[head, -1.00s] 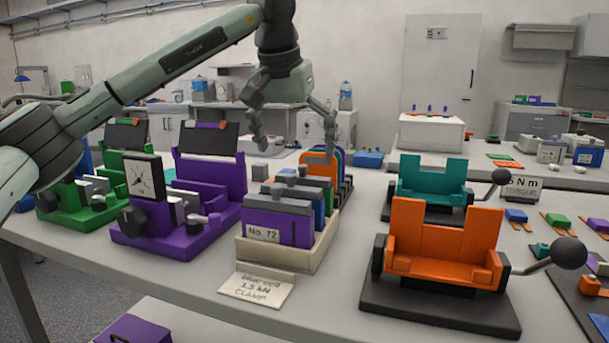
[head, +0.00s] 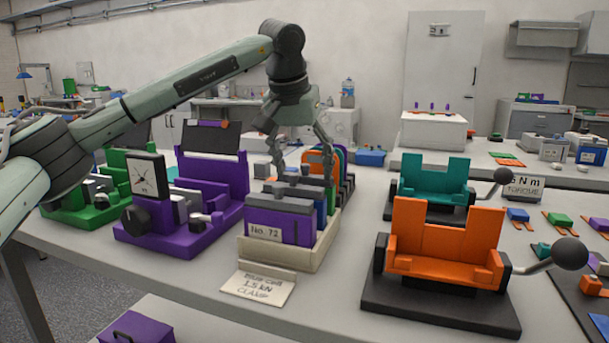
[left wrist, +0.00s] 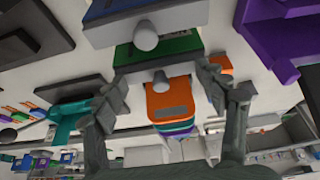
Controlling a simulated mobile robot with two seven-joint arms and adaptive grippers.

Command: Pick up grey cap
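My left gripper (head: 303,180) is open and points down over the back of the cream tray (head: 318,256). The tray holds a purple cell (head: 290,230) at the front, then blue and green ones behind, each with a grey cap. The front grey cap (head: 280,204) shows clearly. In the left wrist view the gripper (left wrist: 166,98) has a finger on each side of the green cell's grey cap, whose round knob (left wrist: 161,82) lies between them. The fingers look apart from the knob; contact cannot be told. My right gripper is not in view.
Orange and other coloured pieces (head: 318,158) stand close behind the tray. A purple clamp station (head: 182,236) with a gauge stands left. An orange press (head: 440,245) and a teal press (head: 432,180) stand right. A clear table strip separates tray and presses.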

